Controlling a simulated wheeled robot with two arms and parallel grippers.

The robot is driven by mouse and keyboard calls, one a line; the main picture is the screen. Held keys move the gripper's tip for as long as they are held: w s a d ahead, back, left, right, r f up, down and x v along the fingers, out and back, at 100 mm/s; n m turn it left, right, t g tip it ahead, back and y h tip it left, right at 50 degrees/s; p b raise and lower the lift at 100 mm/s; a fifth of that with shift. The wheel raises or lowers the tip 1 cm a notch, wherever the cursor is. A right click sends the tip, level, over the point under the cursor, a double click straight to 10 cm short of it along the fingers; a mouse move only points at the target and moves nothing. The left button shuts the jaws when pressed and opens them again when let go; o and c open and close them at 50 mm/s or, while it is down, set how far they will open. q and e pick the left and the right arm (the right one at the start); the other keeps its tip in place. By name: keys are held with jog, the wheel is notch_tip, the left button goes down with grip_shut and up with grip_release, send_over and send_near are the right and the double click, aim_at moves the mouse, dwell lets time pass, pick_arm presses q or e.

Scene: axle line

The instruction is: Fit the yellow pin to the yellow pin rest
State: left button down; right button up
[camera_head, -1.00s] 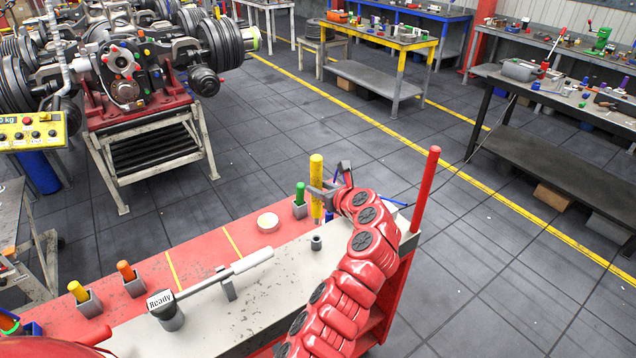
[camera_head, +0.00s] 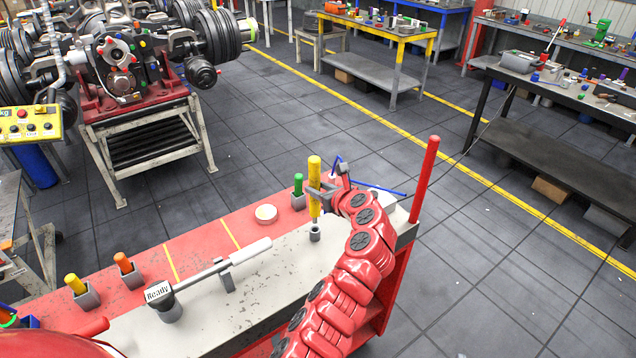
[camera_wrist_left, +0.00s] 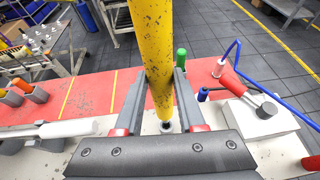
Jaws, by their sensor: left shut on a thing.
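The yellow pin (camera_head: 314,172) stands about upright, with a thin grey lower end. My left gripper (camera_head: 316,193) is shut on it, one finger on each side, as the left wrist view also shows at the yellow pin (camera_wrist_left: 153,50). Right below it is a small round grey socket (camera_head: 315,234) on the pale bench top; no other mark shows it as the yellow pin rest. The pin's lower end meets the socket's mouth in the picture; I cannot tell whether it is inside or just above. My right gripper is not in view.
A green pin (camera_head: 298,185) stands close left of the held pin. A tall red post (camera_head: 425,180) rises at right.

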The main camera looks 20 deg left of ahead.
aim_at(318, 205)
pick_arm(q)
jog(key=shift+f, duration=0.6)
dwell(0.3)
jog(key=shift+p, duration=0.4)
dwell(0.7)
jog(key=shift+f+b, duration=0.95)
jog(key=shift+f, duration=1.65)
jog(key=shift+c, duration=2.2)
grip_release()
jog(key=shift+s+d+r, duration=0.1)
jog(key=shift+d, duration=0.05)
